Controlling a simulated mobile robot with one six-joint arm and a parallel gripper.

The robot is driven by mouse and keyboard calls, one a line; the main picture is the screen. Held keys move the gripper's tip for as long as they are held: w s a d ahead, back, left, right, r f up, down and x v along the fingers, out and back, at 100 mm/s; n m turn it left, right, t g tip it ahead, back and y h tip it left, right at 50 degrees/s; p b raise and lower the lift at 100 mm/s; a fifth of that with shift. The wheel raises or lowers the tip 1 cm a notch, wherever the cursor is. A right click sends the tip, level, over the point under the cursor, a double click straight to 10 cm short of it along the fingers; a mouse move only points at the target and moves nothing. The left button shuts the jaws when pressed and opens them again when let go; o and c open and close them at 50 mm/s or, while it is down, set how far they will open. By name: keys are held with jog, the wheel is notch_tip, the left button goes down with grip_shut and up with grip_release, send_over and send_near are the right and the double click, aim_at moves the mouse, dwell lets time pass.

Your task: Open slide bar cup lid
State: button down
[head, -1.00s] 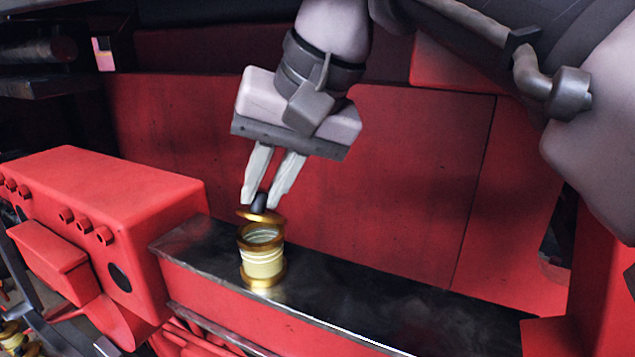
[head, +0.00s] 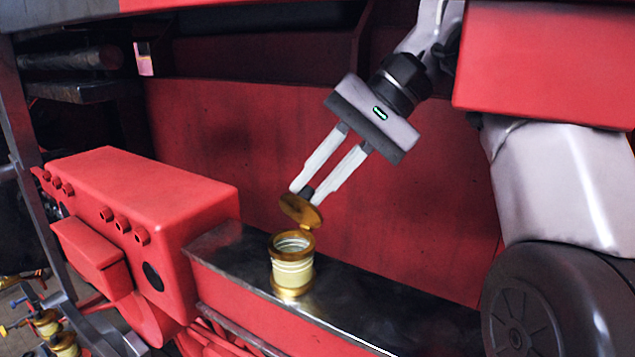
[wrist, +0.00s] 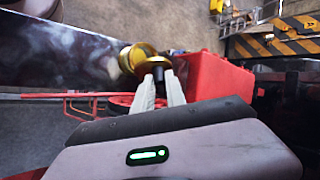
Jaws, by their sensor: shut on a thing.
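The slide bar cup (head: 292,270) is a cream cylinder with brass rims, standing upright on the dark metal slide bar (head: 350,290) in the head view. Its brass lid (head: 299,211) is tilted up on the right side of the rim, and the cup's mouth shows open below it. My gripper (head: 308,194) comes down from the upper right, shut on the lid's small dark knob (head: 307,192). In the wrist view, the lid (wrist: 151,60) lies just beyond my fingertips (wrist: 158,77) and partly hides the cup (wrist: 128,58).
A red block with round studs (head: 140,205) stands left of the cup. A tall red panel (head: 400,200) rises close behind the bar. More brass-rimmed cups (head: 62,345) sit low at the left. The bar is clear to the cup's right.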

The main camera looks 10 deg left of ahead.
jog(key=shift+w+d+f+g, duration=0.1)
jog(key=shift+w+g, duration=0.2)
dwell(0.4)
jog(key=c, duration=1.4)
grip_release()
jog(key=shift+o, duration=0.2)
jog(key=shift+s, duration=0.1)
